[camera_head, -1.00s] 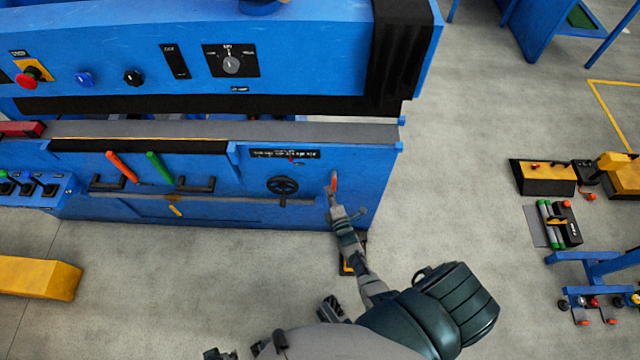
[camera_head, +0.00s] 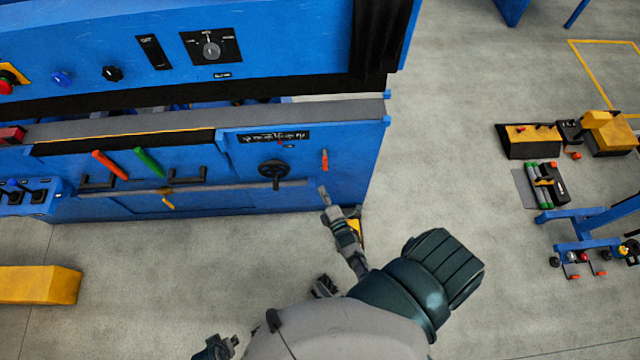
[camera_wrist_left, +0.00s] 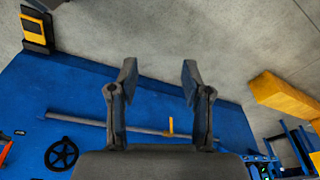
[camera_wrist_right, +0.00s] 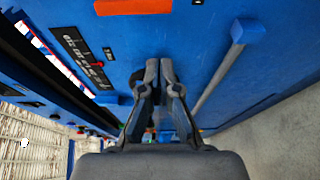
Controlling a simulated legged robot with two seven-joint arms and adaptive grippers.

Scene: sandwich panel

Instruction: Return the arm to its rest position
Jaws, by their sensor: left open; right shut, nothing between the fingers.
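My right gripper (camera_head: 323,193) is shut and empty in front of the lower right of the blue machine (camera_head: 345,180). It is apart from and below a small orange handle (camera_head: 324,160) on the panel. In the right wrist view its fingertips (camera_wrist_right: 160,68) are together, with the orange handle (camera_wrist_right: 133,7) at the top edge. My left gripper (camera_wrist_left: 158,78) is open and empty in the left wrist view, its fingers spread with the blue panel and floor beyond.
A black handwheel (camera_head: 274,172), an orange lever (camera_head: 110,164) and a green lever (camera_head: 150,162) stick out from the panel. A yellow block (camera_head: 40,284) lies on the floor at left. Blue-framed equipment (camera_head: 590,220) stands at right.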

